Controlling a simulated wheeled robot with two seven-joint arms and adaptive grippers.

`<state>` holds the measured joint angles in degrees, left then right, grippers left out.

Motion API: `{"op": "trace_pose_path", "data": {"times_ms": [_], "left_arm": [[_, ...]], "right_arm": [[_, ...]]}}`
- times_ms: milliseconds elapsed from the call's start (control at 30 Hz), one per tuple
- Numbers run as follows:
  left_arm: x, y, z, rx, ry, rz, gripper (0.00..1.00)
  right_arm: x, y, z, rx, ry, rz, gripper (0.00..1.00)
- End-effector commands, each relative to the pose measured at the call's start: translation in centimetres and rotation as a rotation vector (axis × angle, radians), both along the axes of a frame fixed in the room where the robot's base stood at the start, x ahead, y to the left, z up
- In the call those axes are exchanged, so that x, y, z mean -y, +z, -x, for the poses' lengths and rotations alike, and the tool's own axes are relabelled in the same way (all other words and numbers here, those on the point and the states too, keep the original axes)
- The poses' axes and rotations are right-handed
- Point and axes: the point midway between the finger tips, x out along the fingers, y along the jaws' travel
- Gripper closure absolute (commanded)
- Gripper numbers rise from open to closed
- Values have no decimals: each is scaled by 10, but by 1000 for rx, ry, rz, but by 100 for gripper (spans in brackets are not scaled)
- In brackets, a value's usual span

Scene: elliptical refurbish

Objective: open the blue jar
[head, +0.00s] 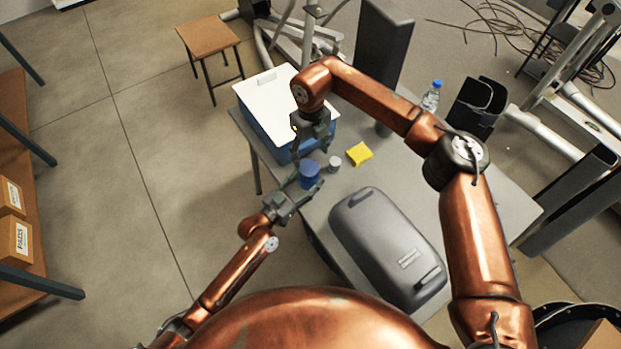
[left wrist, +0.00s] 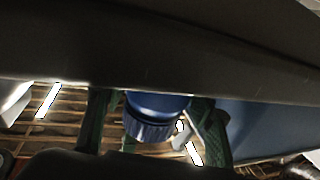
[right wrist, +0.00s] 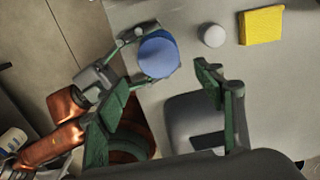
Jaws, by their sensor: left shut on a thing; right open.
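The blue jar (head: 309,172) is at the near left edge of the grey table, beside a small white cylinder. My left gripper (head: 294,192) is shut around its side. The left wrist view shows the jar (left wrist: 156,112) between the fingers, with a ribbed band on it. I cannot tell whether its base touches the table. My right gripper (head: 298,155) is open and empty, pointing down above the jar. In the right wrist view the jar's round blue top (right wrist: 158,54) shows beyond the open right fingers (right wrist: 164,80).
The white cylinder (head: 334,163) and a yellow sponge (head: 359,153) lie right of the jar. A grey case (head: 385,240) fills the table's near side. A blue box with a white lid (head: 285,100) stands behind. A water bottle (head: 431,97) stands at the far right.

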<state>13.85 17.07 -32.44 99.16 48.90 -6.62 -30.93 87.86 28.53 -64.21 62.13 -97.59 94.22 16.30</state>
Motion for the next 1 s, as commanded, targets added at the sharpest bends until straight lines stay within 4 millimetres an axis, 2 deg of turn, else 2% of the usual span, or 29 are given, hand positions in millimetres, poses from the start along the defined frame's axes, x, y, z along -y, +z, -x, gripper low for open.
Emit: {"op": "trace_pose_path", "data": {"times_ms": [167, 267, 367, 467, 567, 700, 767, 900, 1000], "left_arm": [[-1, 0, 0, 1, 1, -1, 100], [-1, 0, 0, 1, 1, -1, 100], [-1, 0, 0, 1, 1, -1, 100], [-1, 0, 0, 1, 1, -1, 100], [-1, 0, 0, 1, 1, -1, 100], [0, 0, 0, 1, 1, -1, 100], [0, 0, 0, 1, 1, -1, 100], [0, 0, 0, 1, 1, -1, 100], [0, 0, 0, 1, 1, 0, 100]], "right_arm": [[-4, 1, 0, 0, -3, -13, 38], [-19, 4, 3, -4, -19, -69, 38], [-48, 12, 8, -17, -58, -181, 38], [-88, 29, 14, -47, -122, -334, 38], [-128, 54, 20, -92, -204, -500, 38], [-177, 99, 25, -182, -342, -725, 38], [-195, 121, 25, -232, -410, -817, 38], [-228, 178, 18, -367, -589, -1027, 38], [-243, 222, 7, -486, -742, -1170, 38]]}}
